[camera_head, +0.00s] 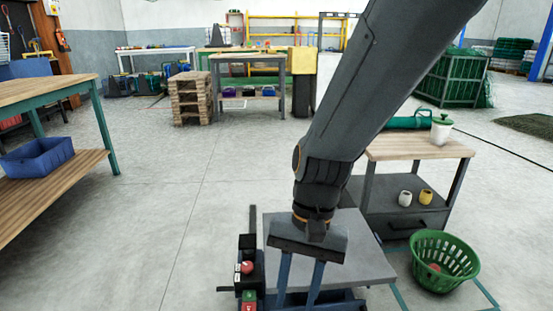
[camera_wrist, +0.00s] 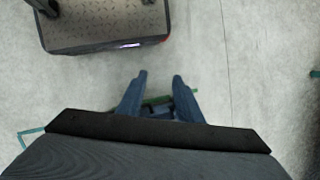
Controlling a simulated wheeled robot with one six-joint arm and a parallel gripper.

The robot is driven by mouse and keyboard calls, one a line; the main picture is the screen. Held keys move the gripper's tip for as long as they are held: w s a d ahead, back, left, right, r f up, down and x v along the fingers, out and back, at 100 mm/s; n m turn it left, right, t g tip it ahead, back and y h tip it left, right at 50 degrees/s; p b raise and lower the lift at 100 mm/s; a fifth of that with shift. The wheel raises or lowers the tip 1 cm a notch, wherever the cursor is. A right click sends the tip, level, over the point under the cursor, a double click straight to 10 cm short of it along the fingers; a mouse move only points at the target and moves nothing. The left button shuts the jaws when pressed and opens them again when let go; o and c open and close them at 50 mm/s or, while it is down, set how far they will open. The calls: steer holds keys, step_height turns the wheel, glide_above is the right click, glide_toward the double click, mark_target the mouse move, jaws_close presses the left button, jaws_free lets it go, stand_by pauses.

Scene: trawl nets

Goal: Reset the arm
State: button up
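My arm comes down from the top right of the head view. My gripper (camera_head: 297,296) points downward over a low grey-topped platform, with its two blue fingers apart. In the wrist view my gripper (camera_wrist: 159,76) also shows both fingers spread, with nothing held between them. Behind and between the fingers there is a dark and green shape near the floor that I cannot make out.
A box with a red button (camera_head: 247,267) stands left of my gripper. A green basket (camera_head: 446,262) stands on the floor to the right, near a wood-topped cart (camera_head: 415,146). A workbench (camera_head: 45,92) with a blue bin (camera_head: 38,157) is at left. The middle floor is clear.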

steer(key=s+a+r+n+t, duration=0.3)
steer(key=s+a+r+n, duration=0.3)
steer(key=n, duration=0.3)
steer(key=d+r+m+p, duration=0.3)
steer(key=d+r+p, duration=0.7)
steer(key=r+p, duration=0.3)
steer(key=d+r+m+h+p, duration=0.1)
steer(key=d+r+m+p, duration=0.2)
steer(key=d+r+p, duration=0.8)
step_height(320, 180, up, 3)
steer(key=p, duration=0.8)
steer(key=shift+d+f+h+p, duration=0.2)
steer(key=shift+d+h+p, duration=0.1)
steer(key=shift+p, duration=0.05)
